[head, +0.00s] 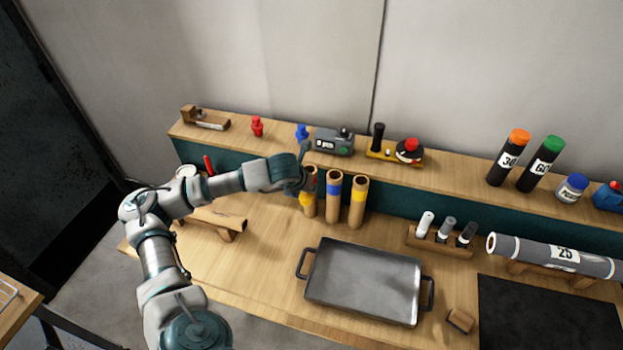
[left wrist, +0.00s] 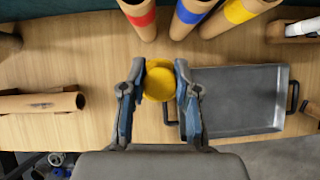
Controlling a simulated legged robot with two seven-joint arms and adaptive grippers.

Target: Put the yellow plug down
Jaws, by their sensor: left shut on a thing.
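My left gripper (left wrist: 160,90) is shut on the yellow plug (left wrist: 158,82), which sits between its two fingers in the left wrist view. In the head view the gripper (head: 307,188) is in front of the leftmost tube, and a little of the yellow plug (head: 306,199) shows below it. Three upright cardboard tubes stand behind: one with a red band (left wrist: 141,19), one with a blue band (head: 334,189) and one with a yellow band (head: 358,183). The plug is held above the table, apart from the tube mouths. My right gripper is not in view.
A grey metal tray (head: 362,281) with handles lies on the wooden table, right of the gripper. A cardboard tube lies on a wooden cradle (head: 222,222) at left. A raised shelf (head: 280,143) behind holds a red plug (head: 257,126) and a blue plug (head: 302,131).

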